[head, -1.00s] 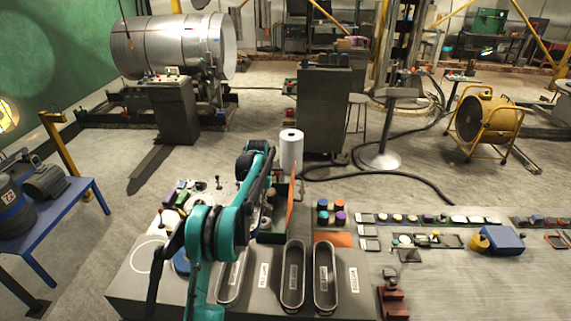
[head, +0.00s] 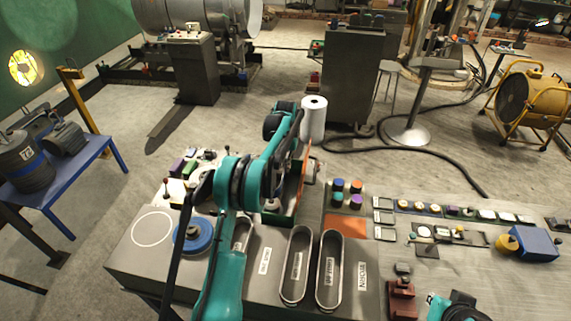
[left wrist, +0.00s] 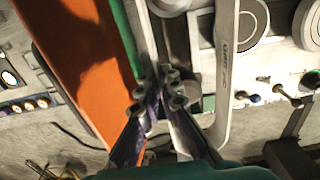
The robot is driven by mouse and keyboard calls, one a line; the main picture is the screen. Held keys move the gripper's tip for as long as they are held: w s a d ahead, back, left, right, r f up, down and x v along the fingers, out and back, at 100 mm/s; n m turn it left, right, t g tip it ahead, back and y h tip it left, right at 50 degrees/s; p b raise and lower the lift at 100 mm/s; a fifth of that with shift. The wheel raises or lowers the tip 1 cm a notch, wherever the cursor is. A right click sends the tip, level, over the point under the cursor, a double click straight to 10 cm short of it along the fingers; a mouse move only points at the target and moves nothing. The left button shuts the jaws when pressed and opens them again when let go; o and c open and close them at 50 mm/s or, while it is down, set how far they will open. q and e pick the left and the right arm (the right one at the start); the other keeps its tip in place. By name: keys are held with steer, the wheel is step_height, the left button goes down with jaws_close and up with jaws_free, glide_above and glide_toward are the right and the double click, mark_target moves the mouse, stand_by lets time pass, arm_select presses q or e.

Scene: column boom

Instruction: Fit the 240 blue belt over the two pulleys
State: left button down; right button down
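My left gripper (left wrist: 160,85) is down beside the raised orange panel of a green-sided housing (head: 303,185); in the head view my arm hides its fingers. In the left wrist view the fingers are close together, and I cannot tell whether anything is between them. The orange panel (left wrist: 85,70) is left of them. A grey looped strip with print (left wrist: 228,60) is on the right; I cannot tell whether it is a belt. The two pulleys and the blue belt cannot be made out with certainty.
A blue disc (head: 193,246) lies left of my arm. Coloured round pieces (head: 347,193) stand right of the housing. A white roll (head: 314,118) stands behind it.

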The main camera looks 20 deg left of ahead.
arm_select(q)
steer(key=shift+f, duration=0.5)
steer(key=shift+f+b, duration=0.5)
steer(key=shift+f, duration=0.35)
steer(key=shift+f+b, duration=0.35)
steer(key=shift+f, duration=0.6)
steer(key=shift+f+b, duration=2.7)
steer(key=shift+f, duration=0.8)
steer(key=shift+s+f+b, duration=0.1)
steer(key=shift+b, duration=0.2)
steer(key=c, duration=1.2)
jaws_free()
